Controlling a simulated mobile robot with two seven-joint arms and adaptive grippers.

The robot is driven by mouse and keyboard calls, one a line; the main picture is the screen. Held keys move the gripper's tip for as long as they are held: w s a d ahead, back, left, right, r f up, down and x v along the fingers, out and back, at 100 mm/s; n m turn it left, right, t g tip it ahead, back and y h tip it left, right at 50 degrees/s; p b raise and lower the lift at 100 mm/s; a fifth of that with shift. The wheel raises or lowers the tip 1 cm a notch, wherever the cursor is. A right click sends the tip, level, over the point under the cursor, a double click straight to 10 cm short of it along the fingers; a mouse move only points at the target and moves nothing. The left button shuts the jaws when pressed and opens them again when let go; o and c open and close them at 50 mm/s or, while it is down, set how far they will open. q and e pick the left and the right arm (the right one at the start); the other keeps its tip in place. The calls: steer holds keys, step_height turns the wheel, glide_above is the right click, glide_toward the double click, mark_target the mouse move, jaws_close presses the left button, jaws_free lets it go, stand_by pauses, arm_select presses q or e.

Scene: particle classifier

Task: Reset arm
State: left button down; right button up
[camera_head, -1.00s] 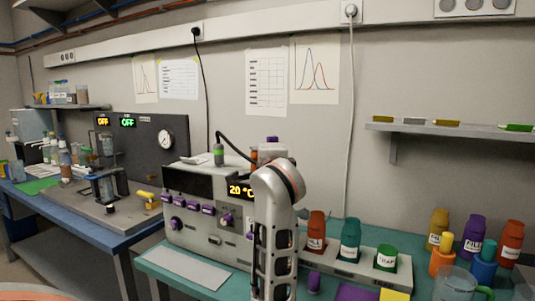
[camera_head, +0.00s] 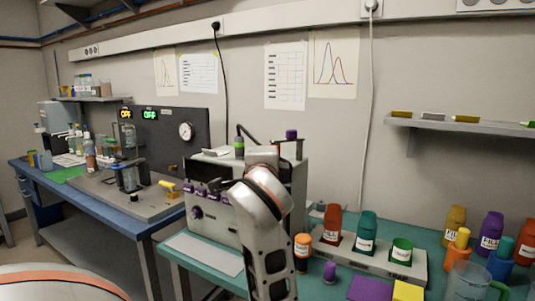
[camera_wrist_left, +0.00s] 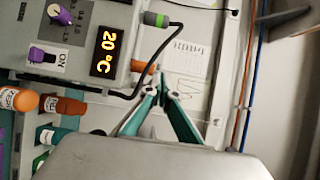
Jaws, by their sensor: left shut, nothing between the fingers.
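My arm (camera_head: 266,230) rises from the bottom middle of the head view, in front of the white instrument, and hides its display. I cannot make out this arm's fingertips in the head view. In the left wrist view my left gripper (camera_wrist_left: 163,78) shows shut, its teal-edged fingers meeting at the tips with nothing between them. The instrument's display (camera_wrist_left: 107,50) reads 20 °C there, to the left of the fingers. The fingertips point towards the wall papers. My right gripper is in neither view.
The instrument (camera_head: 215,212) stands on the teal bench (camera_head: 335,283). A rack (camera_head: 368,262) of red, teal and green bottles is to its right, with more bottles and a clear beaker (camera_head: 466,283) further right. A wall shelf (camera_head: 460,125) hangs above. A blue bench (camera_head: 95,213) stands left.

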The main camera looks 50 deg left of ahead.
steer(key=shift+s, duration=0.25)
